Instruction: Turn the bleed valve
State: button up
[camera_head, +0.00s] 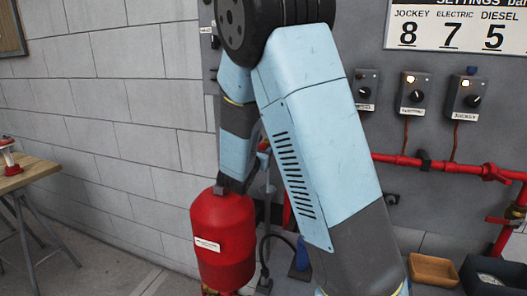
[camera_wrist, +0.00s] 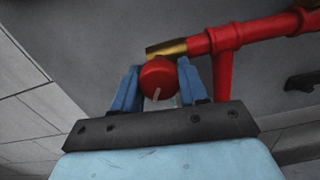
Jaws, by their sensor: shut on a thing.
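In the wrist view, a round red knob (camera_wrist: 157,73) with a pale mark on its face sits at the end of a red pipe, by a brass fitting (camera_wrist: 166,48). I take this to be the bleed valve. My gripper (camera_wrist: 157,82) has one blue finger on each side of the knob and is shut on it. The pale mark points down and slightly left. In the head view my own arm covers the middle, and the valve and my fingers cannot be clearly made out there.
A red tank (camera_head: 224,240) stands just below my arm in the head view. Control boxes (camera_head: 466,97) and a red pipe (camera_head: 440,163) line the panel at right. A brown tray (camera_head: 434,270) lies at lower right. A wooden table (camera_head: 22,172) stands far left.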

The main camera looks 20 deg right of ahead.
jog(key=o, duration=1)
jog(key=shift+o, duration=0.2)
jog(key=v, duration=1.4)
